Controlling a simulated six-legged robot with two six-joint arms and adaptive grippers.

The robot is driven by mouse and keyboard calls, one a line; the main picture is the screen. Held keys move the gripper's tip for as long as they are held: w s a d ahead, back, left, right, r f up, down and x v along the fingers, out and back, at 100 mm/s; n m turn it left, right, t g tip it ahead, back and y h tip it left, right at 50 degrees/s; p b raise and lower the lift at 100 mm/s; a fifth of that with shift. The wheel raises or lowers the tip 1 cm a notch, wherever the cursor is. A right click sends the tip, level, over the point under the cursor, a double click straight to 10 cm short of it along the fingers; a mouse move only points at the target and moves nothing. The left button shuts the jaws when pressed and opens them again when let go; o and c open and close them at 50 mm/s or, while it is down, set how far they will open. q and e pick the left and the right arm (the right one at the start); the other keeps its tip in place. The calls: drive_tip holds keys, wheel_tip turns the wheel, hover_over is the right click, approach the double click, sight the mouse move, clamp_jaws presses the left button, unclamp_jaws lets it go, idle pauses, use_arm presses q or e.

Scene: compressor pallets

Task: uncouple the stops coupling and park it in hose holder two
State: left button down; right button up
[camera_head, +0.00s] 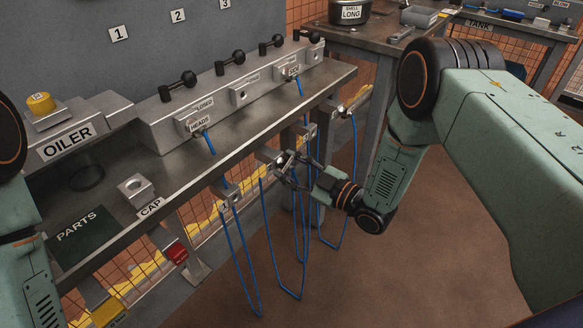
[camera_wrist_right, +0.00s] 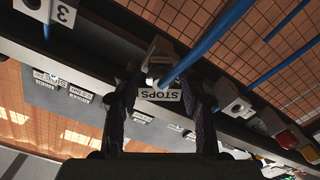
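The stops coupling (camera_wrist_right: 161,95) shows in the right wrist view with its STOPS label upside down and a blue hose (camera_wrist_right: 208,38) running from it. It stands at the bench's front edge, between a holder marked 3 (camera_wrist_right: 62,13) and a holder with an open hole (camera_wrist_right: 236,106). The holder behind it is mostly hidden, so its number does not show. My right gripper (camera_head: 288,167) is at the middle of the holder row in the head view. Its fingers stand apart on either side of the coupling, with a gap visible. My left gripper is out of view.
The manifold (camera_head: 240,88) carries the HEADS coupling (camera_head: 193,123) and another labelled coupling (camera_head: 289,72). Several blue hoses (camera_head: 243,262) hang in loops below the bench edge. The oiler (camera_head: 68,142), cap block (camera_head: 137,188) and parts mat (camera_head: 80,235) are at left. Open floor lies in front.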

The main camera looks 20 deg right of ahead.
drive_tip(key=shift+o, duration=0.7)
drive_tip(key=v, duration=1.2)
